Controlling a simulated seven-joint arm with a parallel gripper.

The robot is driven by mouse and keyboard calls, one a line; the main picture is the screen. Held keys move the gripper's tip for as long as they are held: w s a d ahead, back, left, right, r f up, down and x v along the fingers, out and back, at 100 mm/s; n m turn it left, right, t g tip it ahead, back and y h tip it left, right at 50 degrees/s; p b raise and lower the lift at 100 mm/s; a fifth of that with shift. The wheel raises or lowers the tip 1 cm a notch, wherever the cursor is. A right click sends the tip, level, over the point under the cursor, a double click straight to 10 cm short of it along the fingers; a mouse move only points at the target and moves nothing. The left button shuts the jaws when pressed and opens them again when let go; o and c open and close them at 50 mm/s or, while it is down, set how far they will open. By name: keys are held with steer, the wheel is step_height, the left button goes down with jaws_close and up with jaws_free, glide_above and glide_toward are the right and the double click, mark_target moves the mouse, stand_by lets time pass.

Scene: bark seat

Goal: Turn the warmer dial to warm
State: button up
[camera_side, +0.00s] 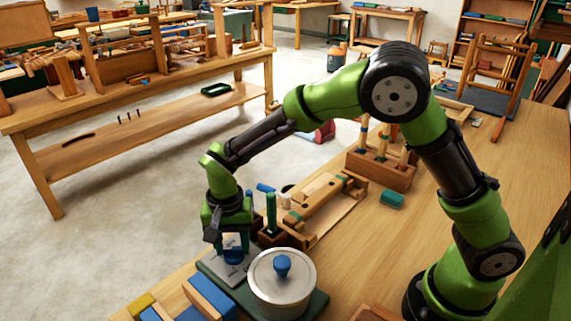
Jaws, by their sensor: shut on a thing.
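The warmer is a low dark green base (312,304) near the front of the wooden bench. A silver lidded pot (282,285) with a blue knob stands on it. My gripper (232,246) points down over this plate and is shut on the dial. The fingers and wrist hide much of the dial, so its setting and any marks cannot be read.
Blue and yellow blocks (212,294) lie left of the warmer. Behind it are a wooden jig (322,200), a dark green upright handle (271,212) and a green block (391,200). A wooden rack (380,170) stands farther back. The bench at right is mostly clear.

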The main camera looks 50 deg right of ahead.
mark_target(233, 248)
steer(key=shift+m, duration=0.6)
steer(key=o, duration=1.1)
steer(key=shift+c, duration=0.2)
step_height(233, 248, up, 17)
